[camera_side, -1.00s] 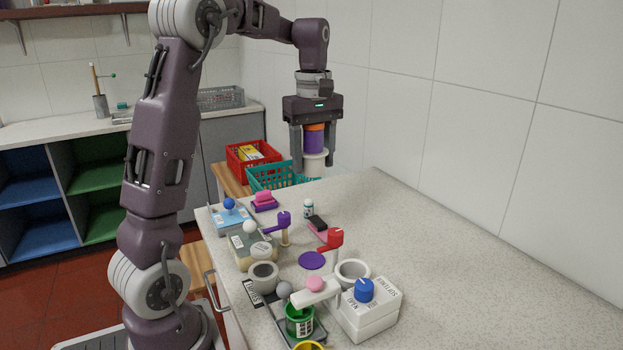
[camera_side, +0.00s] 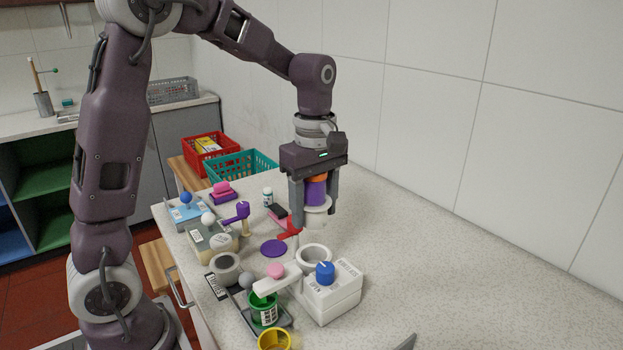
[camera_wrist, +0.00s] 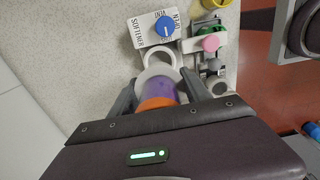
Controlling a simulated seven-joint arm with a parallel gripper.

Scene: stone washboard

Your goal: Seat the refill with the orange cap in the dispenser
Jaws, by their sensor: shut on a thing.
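The refill has a purple body (camera_side: 315,192), an orange cap (camera_side: 317,178) on top and a wide white lower part. My gripper (camera_side: 314,205) is shut on it and holds it upright above the counter. The refill also shows in the wrist view (camera_wrist: 162,92) between my fingers. The dispenser (camera_side: 330,298) is a white box with a blue knob (camera_side: 325,272) and a white ring-shaped socket (camera_side: 313,256). In the wrist view the socket (camera_wrist: 162,54) lies just beyond the refill's white end. The dispenser's label there reads SOFTENER. The refill appears apart from the socket.
A pink-topped white arm (camera_side: 276,281) over a green cup (camera_side: 263,309) stands left of the dispenser. A red-handled piece (camera_side: 288,230) is close to my gripper. A purple disc (camera_side: 274,248) lies on the counter. The counter's right side is clear.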

